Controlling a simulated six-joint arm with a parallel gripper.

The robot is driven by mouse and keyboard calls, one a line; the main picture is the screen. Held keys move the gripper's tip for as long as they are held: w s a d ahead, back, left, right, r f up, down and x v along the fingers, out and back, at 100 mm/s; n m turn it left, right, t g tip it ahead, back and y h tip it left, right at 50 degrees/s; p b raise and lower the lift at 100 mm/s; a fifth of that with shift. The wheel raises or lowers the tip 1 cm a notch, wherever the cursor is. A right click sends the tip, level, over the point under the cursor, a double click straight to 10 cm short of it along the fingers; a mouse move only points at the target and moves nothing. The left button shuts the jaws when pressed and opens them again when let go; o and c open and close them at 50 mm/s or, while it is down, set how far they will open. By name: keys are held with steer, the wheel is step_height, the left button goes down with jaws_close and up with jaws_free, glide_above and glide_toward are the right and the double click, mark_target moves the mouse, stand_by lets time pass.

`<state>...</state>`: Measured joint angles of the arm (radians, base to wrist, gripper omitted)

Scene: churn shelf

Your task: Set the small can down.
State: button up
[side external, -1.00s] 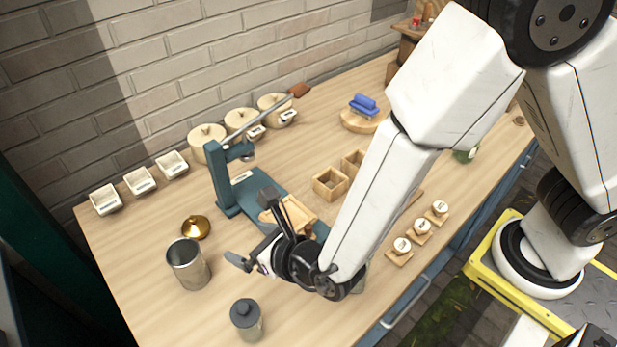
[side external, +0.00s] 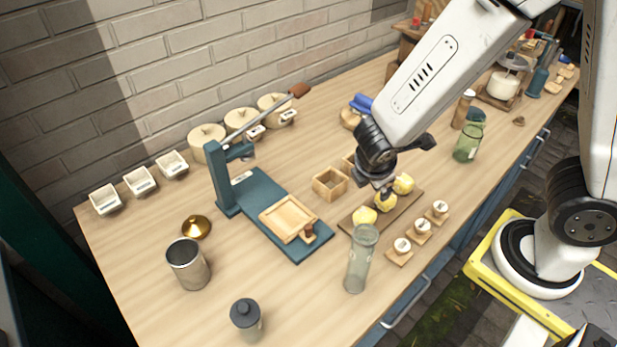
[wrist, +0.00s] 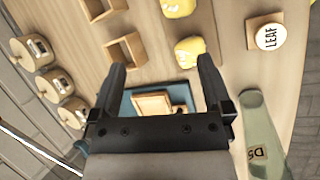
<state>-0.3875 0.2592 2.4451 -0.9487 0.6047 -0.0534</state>
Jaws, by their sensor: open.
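A small grey can with a dark lid (side external: 246,318) stands upright on the table near the front left edge. A taller open metal can (side external: 188,265) stands behind it to the left. I cannot tell for certain which one the task means. Neither can shows in the wrist view. My gripper (side external: 384,190) is far to the right of both, above the board with yellow lumps. In the wrist view my gripper (wrist: 161,72) has its two fingers spread with nothing between them.
A teal press (side external: 265,205) with a wooden tray stands mid-table. A tall glass bottle (side external: 360,262) stands beside the wooden board (side external: 403,204) with yellow lumps (side external: 363,215). Small labelled stamps (side external: 421,228) line the front. A brass lid (side external: 196,228) lies behind the metal can.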

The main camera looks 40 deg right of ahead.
steer(key=d+r+m+y, duration=0.1)
steer(key=m, duration=0.4)
steer(key=s+d+r+m+y, duration=0.1)
steer(key=m+y, duration=0.1)
steer(key=m, duration=0.2)
steer(key=d+r+m+y, duration=0.1)
steer(key=m+y, duration=0.1)
steer(key=m, duration=0.3)
steer(key=shift+s+d+m, duration=0.15)
steer(key=shift+s+m, duration=0.15)
